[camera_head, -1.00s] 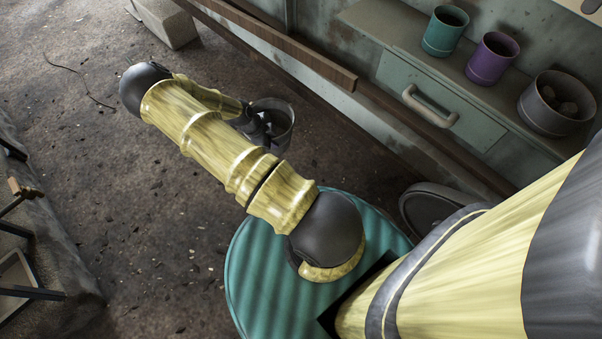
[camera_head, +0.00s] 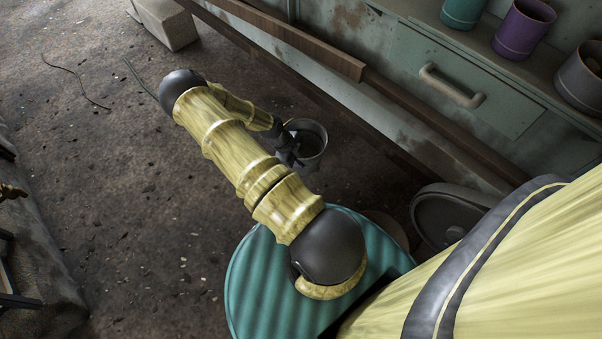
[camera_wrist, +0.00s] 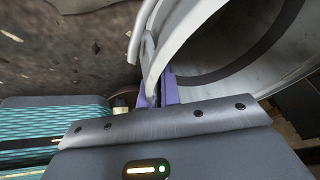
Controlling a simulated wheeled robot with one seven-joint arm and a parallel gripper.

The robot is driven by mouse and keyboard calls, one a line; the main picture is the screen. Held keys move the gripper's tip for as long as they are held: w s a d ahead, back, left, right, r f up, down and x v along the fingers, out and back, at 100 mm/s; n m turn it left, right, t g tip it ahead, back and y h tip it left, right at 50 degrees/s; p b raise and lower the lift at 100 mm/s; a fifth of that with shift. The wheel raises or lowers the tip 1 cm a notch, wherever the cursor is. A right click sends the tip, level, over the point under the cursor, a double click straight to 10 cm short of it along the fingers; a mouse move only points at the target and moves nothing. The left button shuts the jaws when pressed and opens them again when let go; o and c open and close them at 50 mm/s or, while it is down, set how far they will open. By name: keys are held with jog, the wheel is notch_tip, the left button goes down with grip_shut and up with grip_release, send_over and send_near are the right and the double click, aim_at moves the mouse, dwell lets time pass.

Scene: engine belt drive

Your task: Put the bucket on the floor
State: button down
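The grey metal bucket (camera_head: 316,135) is upright or nearly so in the head view, beyond my yellow arm and over the dirty floor. Its pale rim and curved wall fill the upper right of the wrist view (camera_wrist: 225,60). My dark gripper (camera_head: 290,147) is at the bucket's left side. In the wrist view, its purple fingers (camera_wrist: 162,92) are together on the bucket's rim, partly hidden by the rim. The floor (camera_head: 130,215) shows around the bucket. I cannot tell how far the bucket's bottom is above it.
A teal drawer cabinet (camera_head: 400,75) stands behind, with a teal cup (camera_head: 463,12), a purple cup (camera_head: 523,30) and a grey pot (camera_head: 582,78) on top. A wooden rail (camera_head: 300,45) runs along it. A pale block (camera_head: 166,24) lies upper left. The floor's middle left is clear.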

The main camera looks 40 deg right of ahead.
jog(key=shift+f+b, duration=0.65)
jog(key=shift+f, duration=1.05)
jog(key=shift+f+b, duration=1.45)
jog(key=shift+f, duration=1.15)
jog(key=c, duration=1.6)
grip_release()
jog(key=p+v, duration=0.5)
jog(key=v, duration=0.7)
jog(key=shift+p, duration=0.35)
